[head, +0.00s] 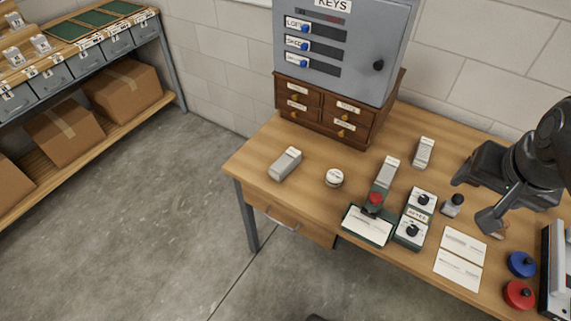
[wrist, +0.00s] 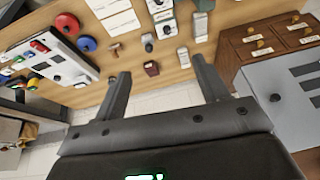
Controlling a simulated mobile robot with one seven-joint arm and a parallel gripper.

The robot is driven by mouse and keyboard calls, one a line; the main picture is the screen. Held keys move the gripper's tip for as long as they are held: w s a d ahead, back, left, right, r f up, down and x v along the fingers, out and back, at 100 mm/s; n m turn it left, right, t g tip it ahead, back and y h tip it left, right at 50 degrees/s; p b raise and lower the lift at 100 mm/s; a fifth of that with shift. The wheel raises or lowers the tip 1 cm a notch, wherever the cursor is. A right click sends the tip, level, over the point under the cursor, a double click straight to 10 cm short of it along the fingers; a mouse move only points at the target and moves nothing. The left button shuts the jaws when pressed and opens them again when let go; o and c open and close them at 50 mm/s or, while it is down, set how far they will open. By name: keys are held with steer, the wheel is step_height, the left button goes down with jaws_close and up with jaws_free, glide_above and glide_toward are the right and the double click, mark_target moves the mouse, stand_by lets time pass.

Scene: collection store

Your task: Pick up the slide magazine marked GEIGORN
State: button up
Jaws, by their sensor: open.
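Several items on the wooden desk could be slide magazines, but no label reads GEIGORN clearly. Three narrow grey boxes stand out in the head view: one at the desk's left (head: 285,163), one behind the red-button device (head: 388,170), and one farther back at the right (head: 424,152). Grey boxes also show in the wrist view, one near the top right (wrist: 202,22). My gripper (head: 473,204) is above the desk's right part, right of all three boxes. In the wrist view its two fingers (wrist: 160,69) are wide apart with nothing held between them.
A grey key cabinet (head: 335,45) on brown drawers (head: 325,108) stands at the desk's back left. A control box with knobs (head: 414,218), white cards (head: 459,259), a blue knob (head: 521,264) and a red knob (head: 518,294) crowd the right.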

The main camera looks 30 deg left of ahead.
steer(key=w+a+f+g, duration=0.1)
steer(key=w+a, duration=0.8)
steer(key=a, duration=0.1)
steer(key=m+g, duration=0.1)
steer(key=g, duration=0.3)
glide_above(285, 159)
steer(key=shift+h, duration=0.4)
steer(key=f, duration=2.2)
steer(key=shift+w+d+f, duration=0.25)
steer(key=shift+w+f, duration=0.05)
steer(key=shift+w, duration=0.05)
steer(key=shift+s+a+f, duration=0.15)
steer(key=shift+a+f, duration=0.1)
steer(key=shift+f, duration=0.4)
step_height(285, 159, down, 5)
steer(key=shift+r, duration=0.2)
steer(key=shift+s+d+f, duration=0.1)
steer(key=shift+s+f, duration=0.05)
steer(key=shift+f, duration=1.2)
steer(key=shift+s+f, duration=0.1)
steer(key=shift+f, duration=1.25)
steer(key=shift+c, duration=0.5)
